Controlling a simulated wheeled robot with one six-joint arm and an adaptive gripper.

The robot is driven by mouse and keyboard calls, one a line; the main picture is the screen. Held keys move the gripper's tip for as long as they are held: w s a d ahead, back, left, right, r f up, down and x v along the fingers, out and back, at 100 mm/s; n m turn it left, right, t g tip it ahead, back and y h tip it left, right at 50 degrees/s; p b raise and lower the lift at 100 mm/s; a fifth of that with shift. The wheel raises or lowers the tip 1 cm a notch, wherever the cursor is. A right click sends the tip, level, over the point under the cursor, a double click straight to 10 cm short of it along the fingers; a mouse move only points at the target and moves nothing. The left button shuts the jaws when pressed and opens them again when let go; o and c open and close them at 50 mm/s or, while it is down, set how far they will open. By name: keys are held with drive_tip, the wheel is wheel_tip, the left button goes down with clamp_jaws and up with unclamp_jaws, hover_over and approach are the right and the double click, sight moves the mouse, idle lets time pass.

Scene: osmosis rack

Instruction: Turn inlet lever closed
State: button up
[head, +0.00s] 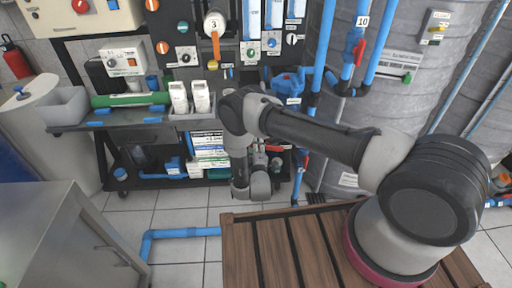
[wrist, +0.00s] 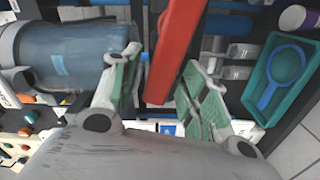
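A long red lever (wrist: 178,45) runs down the middle of the wrist view, slightly tilted, with its lower end between my fingers. I take it to be the inlet lever, but no label on it is readable. My gripper (wrist: 162,70) is open, with one green-padded finger on each side of the red bar. There is a gap on the left; the right finger is close, and I cannot tell whether it touches. In the head view my gripper (head: 261,157) is low in front of the rack, partly hidden by my arm.
A blue cylinder (wrist: 65,55) lies left of my fingers; a teal tray (wrist: 283,75) is at the right. Another red lever (head: 359,50) sits on the blue pipe marked 10. A wooden slatted top (head: 290,250) and a grey cabinet (head: 60,240) stand in front.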

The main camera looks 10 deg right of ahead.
drive_tip(key=s, duration=1.2)
drive_tip(key=shift+a, duration=0.3)
drive_tip(key=shift+c, duration=0.2)
